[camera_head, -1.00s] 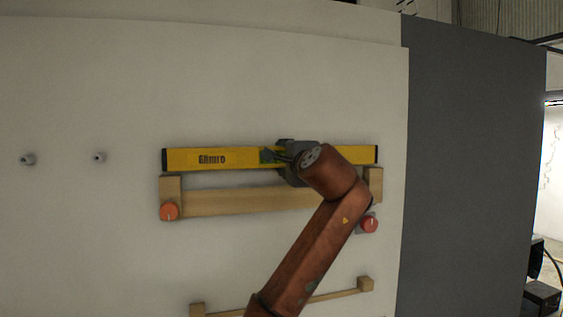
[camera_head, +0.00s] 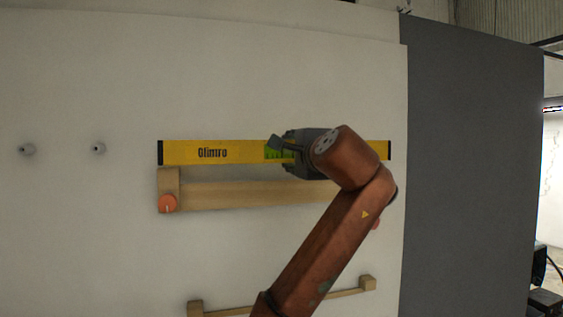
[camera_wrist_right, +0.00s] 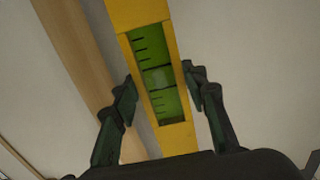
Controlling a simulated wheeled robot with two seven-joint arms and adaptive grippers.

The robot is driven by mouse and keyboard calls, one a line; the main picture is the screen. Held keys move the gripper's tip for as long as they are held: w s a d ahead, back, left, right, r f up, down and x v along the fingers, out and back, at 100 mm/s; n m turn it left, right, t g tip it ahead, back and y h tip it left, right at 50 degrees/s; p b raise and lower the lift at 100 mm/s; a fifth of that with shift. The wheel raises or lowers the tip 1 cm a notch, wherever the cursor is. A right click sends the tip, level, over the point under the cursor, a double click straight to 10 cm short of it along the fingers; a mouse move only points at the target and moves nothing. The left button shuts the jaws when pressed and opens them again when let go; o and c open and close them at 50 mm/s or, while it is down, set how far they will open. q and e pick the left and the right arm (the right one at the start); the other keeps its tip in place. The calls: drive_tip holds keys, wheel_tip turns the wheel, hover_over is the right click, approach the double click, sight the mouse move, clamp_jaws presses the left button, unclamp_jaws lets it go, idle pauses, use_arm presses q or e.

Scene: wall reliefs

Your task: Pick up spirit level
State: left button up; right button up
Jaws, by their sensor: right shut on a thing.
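The yellow spirit level (camera_head: 222,152) with black end caps lies horizontally just above the wooden holder (camera_head: 240,195) on the white wall in the head view. My right gripper (camera_head: 284,150) is shut on the level, right of its middle, at the green vial window. In the right wrist view the level (camera_wrist_right: 150,30) runs between the two fingers of the right gripper (camera_wrist_right: 160,80), with its green vial (camera_wrist_right: 158,77) facing the camera. My forearm hides the right part of the holder. My left gripper is not in view.
An orange knob (camera_head: 168,203) sits on the holder's left block. A thin wooden rail (camera_head: 235,309) is lower on the wall. Two grey pegs (camera_head: 99,149) are at the left, with bare wall around them. A dark grey panel (camera_head: 470,160) stands at the right.

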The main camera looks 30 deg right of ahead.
sight(289, 151)
drive_tip(key=shift+b+v, duration=1.45)
drive_tip(key=shift+v, duration=0.85)
drive_tip(key=shift+b+v, duration=1.35)
drive_tip(key=shift+v, duration=1.1)
